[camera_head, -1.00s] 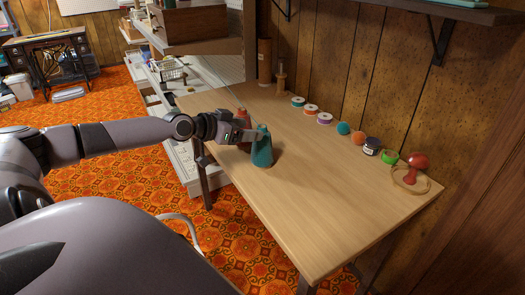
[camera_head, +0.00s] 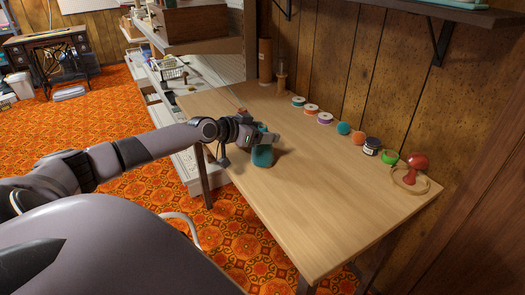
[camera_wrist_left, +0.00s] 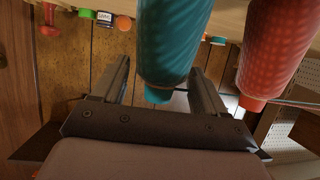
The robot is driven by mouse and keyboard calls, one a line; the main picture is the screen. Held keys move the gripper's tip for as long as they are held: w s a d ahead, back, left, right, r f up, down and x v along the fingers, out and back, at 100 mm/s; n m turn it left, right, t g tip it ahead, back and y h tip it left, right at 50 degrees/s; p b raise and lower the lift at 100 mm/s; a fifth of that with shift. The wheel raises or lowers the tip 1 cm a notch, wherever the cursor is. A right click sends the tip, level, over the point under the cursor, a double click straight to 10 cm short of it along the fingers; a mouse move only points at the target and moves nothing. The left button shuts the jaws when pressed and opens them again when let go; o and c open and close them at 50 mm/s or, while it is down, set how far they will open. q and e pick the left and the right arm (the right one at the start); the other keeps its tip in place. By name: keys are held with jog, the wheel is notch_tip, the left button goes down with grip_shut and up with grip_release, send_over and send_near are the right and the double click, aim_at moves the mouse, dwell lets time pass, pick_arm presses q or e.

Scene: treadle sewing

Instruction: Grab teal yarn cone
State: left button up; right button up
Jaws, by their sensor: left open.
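The teal yarn cone (camera_head: 262,154) stands upright near the table's left edge. In the left wrist view the teal cone (camera_wrist_left: 172,40) lies between the two fingers of my left gripper (camera_wrist_left: 160,85). The fingers are apart, one on each side of the cone near its narrow tip. In the head view my left gripper (camera_head: 268,139) is at the cone's upper part and partly hides it. My right gripper is not in view.
A red yarn cone (camera_wrist_left: 278,45) stands close beside the teal one, mostly hidden behind my arm in the head view. Spools, yarn balls and a red darning mushroom (camera_head: 414,168) line the wall side. The table's front (camera_head: 310,240) is clear.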

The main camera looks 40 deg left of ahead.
pick_arm(q)
jog(key=c, duration=1.4)
